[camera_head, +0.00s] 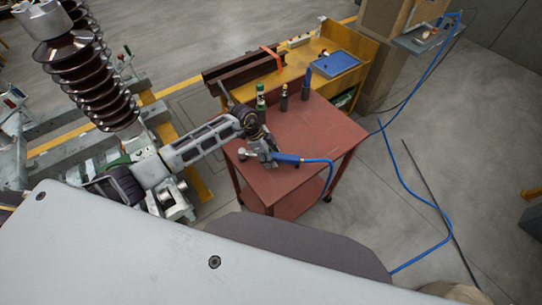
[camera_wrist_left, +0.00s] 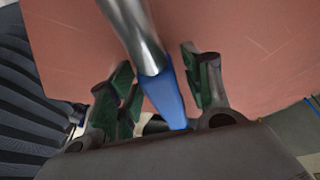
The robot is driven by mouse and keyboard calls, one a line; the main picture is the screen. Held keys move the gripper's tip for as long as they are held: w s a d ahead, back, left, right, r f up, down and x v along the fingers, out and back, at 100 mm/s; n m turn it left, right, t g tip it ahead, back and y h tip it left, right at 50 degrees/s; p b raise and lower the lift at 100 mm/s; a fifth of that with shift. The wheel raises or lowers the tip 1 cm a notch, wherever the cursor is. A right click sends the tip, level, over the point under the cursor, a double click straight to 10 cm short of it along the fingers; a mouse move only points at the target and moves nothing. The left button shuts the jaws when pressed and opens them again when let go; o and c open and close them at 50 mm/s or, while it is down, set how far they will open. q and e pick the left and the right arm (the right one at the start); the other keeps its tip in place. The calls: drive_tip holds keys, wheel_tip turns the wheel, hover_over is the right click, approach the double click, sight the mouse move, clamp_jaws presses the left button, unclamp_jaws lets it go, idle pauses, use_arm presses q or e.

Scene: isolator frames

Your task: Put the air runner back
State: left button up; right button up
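The air runner, with a silver body and blue handle (camera_head: 286,158), is at the front of the red cart top, its blue hose leading off to the right. I cannot tell whether it rests on the surface. My left gripper (camera_head: 268,160) is right over its middle. In the left wrist view the air runner (camera_wrist_left: 160,85) passes between the green-padded fingers of the left gripper (camera_wrist_left: 162,88). Red surface shows on both sides of it, so the fingers look open around it and not closed on it. My right gripper is not in view.
The red cart (camera_head: 312,125) carries several small dark and green bottles (camera_head: 283,98) at its back. A yellow bench (camera_head: 345,45) with a blue tray (camera_head: 336,63) stands behind. A brown ribbed insulator (camera_head: 95,75) stands at left. The blue hose (camera_head: 425,195) crosses the floor at right.

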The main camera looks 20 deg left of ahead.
use_arm(q)
drive_tip(key=shift+r, duration=0.1)
drive_tip(key=b+v, duration=0.1)
drive_tip(key=v, duration=1.1)
